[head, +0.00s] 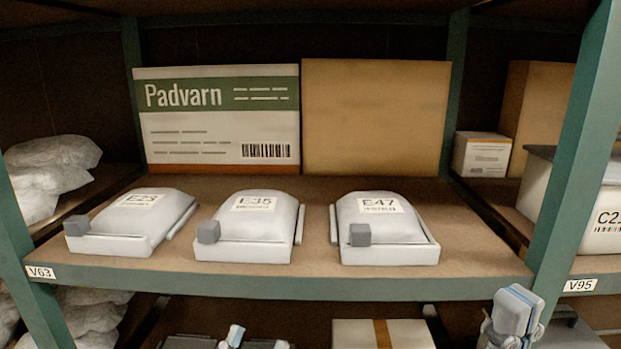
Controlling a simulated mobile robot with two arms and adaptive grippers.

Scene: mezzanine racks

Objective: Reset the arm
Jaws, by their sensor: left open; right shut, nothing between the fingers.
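My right gripper (514,312) shows at the bottom right, in front of the shelf's front edge near the right upright. Its pale blue-grey fingers point up and lie together with nothing between them. My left gripper (257,341) shows only in part at the bottom edge, left of centre, below the shelf board. Its fingertips stand apart and nothing shows between them. The rest of it and most of both arms are out of the picture.
Three white trays with pale bags marked E23 (138,218), E35 (252,220) and E47 (380,220) stand on the shelf (300,283). Behind are a Padvarn box (217,118) and a plain carton (376,115). Green uprights (575,170) flank the bay. A white bin (570,215) stands right.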

